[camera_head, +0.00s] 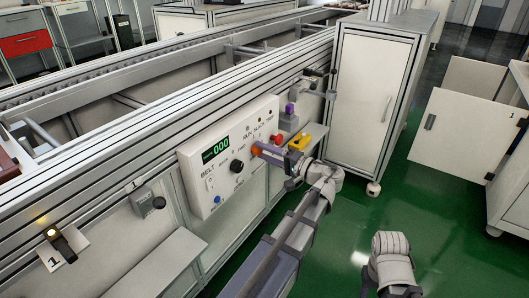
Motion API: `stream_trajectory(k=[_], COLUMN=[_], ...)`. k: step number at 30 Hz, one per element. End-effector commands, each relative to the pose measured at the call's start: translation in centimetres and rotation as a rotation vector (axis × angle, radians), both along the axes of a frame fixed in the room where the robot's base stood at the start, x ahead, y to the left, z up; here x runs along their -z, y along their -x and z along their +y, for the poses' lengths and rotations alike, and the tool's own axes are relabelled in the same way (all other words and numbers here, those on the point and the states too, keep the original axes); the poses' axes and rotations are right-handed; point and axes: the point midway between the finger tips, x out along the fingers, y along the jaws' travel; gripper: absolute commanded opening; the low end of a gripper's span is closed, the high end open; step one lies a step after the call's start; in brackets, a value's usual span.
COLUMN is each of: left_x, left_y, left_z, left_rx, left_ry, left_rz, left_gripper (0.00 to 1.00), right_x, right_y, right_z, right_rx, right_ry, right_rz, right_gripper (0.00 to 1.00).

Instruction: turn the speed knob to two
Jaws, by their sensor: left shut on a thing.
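A red button (277,139) and a yellow object (300,142) are right of the orange knob. A blue button (217,199) is low on the panel. A white cabinet (366,95) stands to the right. The green floor (415,205) is open in front of it.

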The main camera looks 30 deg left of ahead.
Motion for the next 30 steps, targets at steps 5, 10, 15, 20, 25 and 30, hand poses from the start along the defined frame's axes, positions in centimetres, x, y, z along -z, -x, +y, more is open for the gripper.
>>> stream_trajectory(k=[5,10,15,20,25,30], left_x=[0.0,0.0,0.0,0.0,0.0,0.0], left_y=[0.0,0.0,0.0,0.0,0.1,0.3], left_z=[-0.1,0.0,0.0,-0.3,-2.5,-5.3], left_rx=[0.001,0.000,0.000,0.001,0.004,0.003], left_ry=[0.002,0.001,0.001,0.001,0.000,0.000], left_rz=[-0.001,-0.001,-0.001,-0.001,-0.001,-0.001], left_gripper=[0.52,0.71,0.77,0.77,0.77,0.77], right_x=[0.0,0.0,0.0,0.0,0.0,0.0], right_y=[0.0,0.0,0.0,0.0,0.0,0.0], right_z=[0.0,0.0,0.0,0.0,0.0,0.0], right_rx=[0.000,0.000,0.000,0.000,0.000,0.000], right_ry=[0.000,0.000,0.000,0.000,0.000,0.000], right_rz=[0.000,0.000,0.000,0.000,0.000,0.000], right_gripper=[0.50,0.50,0.50,0.50,0.50,0.50])
